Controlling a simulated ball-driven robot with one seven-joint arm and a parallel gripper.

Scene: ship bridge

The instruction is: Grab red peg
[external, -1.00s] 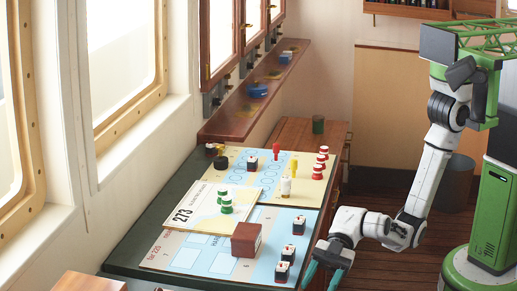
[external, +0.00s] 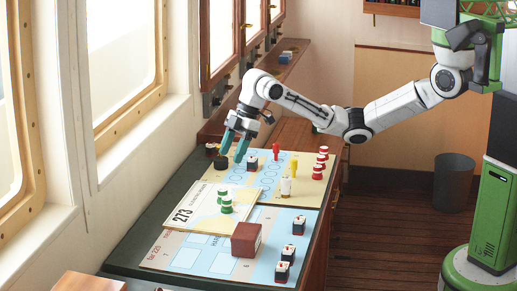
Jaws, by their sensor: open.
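The red peg (external: 276,152) stands upright on the far part of the board, to the right of a small dark block with a white top. My gripper (external: 231,150) is open, with its two teal fingers pointing down over the far left part of the board. It is left of the red peg and apart from it, close to a black round piece (external: 221,162) and the small dark block (external: 251,163). Nothing shows between the fingers.
A yellow peg (external: 294,167), a white peg (external: 286,187) and red-and-white striped pieces (external: 320,164) stand right of the red peg. Green striped pieces (external: 226,203) stand on a card. A brown box (external: 246,239) is nearer. A wall shelf (external: 290,66) is behind my arm.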

